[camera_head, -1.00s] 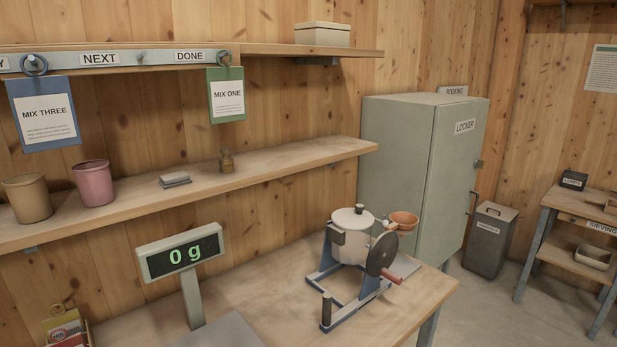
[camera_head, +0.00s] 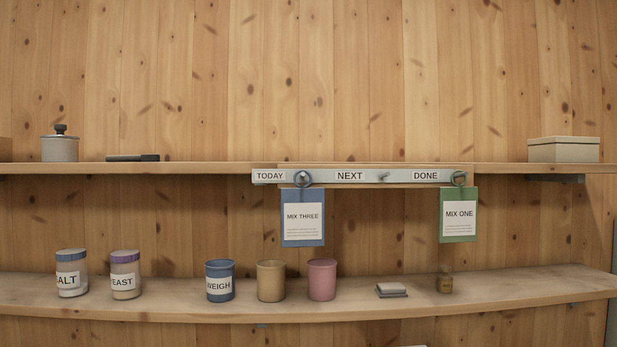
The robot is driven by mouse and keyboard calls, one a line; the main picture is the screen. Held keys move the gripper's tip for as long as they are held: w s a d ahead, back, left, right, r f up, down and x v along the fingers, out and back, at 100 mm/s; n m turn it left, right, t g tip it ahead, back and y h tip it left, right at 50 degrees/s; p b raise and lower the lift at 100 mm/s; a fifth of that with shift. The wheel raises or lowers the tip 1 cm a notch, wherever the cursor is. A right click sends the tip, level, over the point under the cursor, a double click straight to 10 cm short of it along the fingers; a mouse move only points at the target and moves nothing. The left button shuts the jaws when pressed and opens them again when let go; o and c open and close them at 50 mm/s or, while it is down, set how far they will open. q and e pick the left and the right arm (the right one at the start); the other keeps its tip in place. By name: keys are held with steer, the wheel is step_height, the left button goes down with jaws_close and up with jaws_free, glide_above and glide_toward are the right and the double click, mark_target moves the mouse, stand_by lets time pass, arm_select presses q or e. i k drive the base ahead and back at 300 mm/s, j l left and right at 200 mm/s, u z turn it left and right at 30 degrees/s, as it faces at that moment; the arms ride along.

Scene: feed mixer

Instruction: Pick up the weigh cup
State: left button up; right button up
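The weigh cup (camera_head: 220,282) is a blue cup with a white label reading "WEIGH". It stands upright on the lower wooden shelf, left of a tan cup (camera_head: 271,281) and a pink cup (camera_head: 322,280). The cups stand apart from one another. Neither of my grippers shows in the head view, so their state cannot be seen.
Left of the weigh cup stand the yeast jar (camera_head: 125,276) and salt jar (camera_head: 71,274). Mix cards (camera_head: 302,218) hang from a rail above the lower shelf (camera_head: 180,303).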

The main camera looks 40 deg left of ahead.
mark_target(220, 273)
steer(key=u, duration=1.65)
